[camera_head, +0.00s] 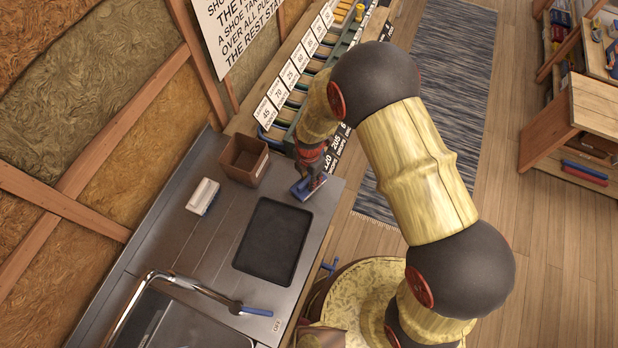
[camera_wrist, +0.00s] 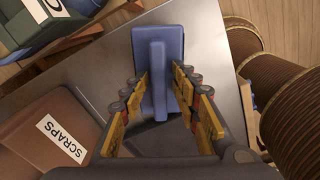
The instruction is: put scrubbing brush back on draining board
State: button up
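A blue block with a raised handle bar, which looks like the scrubbing brush (camera_head: 301,190), lies on the steel counter near its far right corner. In the wrist view the brush (camera_wrist: 158,70) is between my fingers. My gripper (camera_head: 313,176) is above it, pointing down. In the wrist view the gripper (camera_wrist: 160,75) has its fingers apart on both sides of the handle bar, with visible gaps. The underside of the brush is hidden. A dark rectangular panel, perhaps the draining board (camera_head: 272,242), lies in the counter between brush and sink.
A brown open box (camera_head: 244,160), labelled SCRAPS in the wrist view (camera_wrist: 50,135), stands left of the brush. A white block (camera_head: 202,196) lies further left. The sink (camera_head: 165,325), tap and a blue-handled item (camera_head: 255,311) are in front. Labelled bins (camera_head: 290,75) stand behind.

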notch_tip(320, 180, up, 12)
jog(key=shift+r, duration=0.2)
notch_tip(320, 180, up, 12)
jog(key=f+m+t, duration=0.1)
jog(key=m, duration=0.5)
send_over(309, 178)
jog(key=d, duration=0.5)
jog(key=s+d+r+m+t, duration=0.25)
jog(key=d+r+m, duration=0.55)
jog(key=r, duration=0.4)
jog(key=s+d+r+m+t, duration=0.1)
jog(key=s+d+r+m, duration=0.3)
jog(key=s+m, duration=0.2)
jog(key=s+d+r+m+t, duration=0.1)
jog(key=s+d+r+m, duration=0.4)
jog(key=s+m, duration=0.2)
jog(key=shift+s+r+m, duration=0.2)
jog(key=shift+s+m, duration=0.1)
jog(key=shift+s, duration=0.25)
